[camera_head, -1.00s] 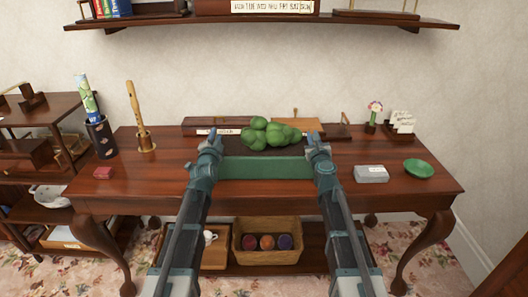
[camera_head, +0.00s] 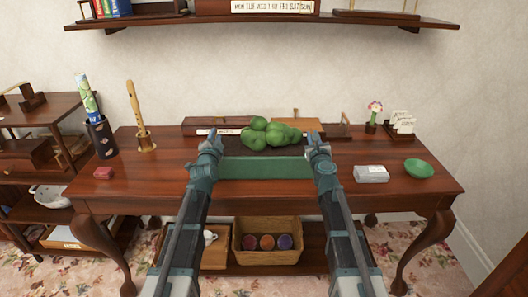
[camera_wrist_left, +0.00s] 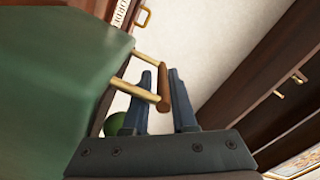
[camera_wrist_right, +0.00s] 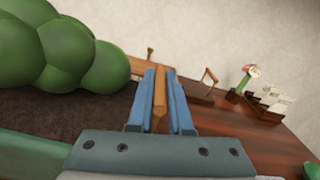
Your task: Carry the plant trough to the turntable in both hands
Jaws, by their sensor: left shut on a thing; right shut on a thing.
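The plant trough (camera_head: 265,168) is a long green box with dark soil and round green plants (camera_head: 268,135). In the head view it is at the middle of the table, between my two grippers. My left gripper (camera_head: 212,136) is shut on its left handle, a wooden bar on brass posts (camera_wrist_left: 164,88). My right gripper (camera_head: 316,138) is shut on its right handle, a wooden bar (camera_wrist_right: 160,92). The trough looks level. I cannot tell whether its underside touches the table. I cannot make out a turntable in these views.
Wooden items stand behind the trough. A shelf (camera_head: 400,20) hangs above.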

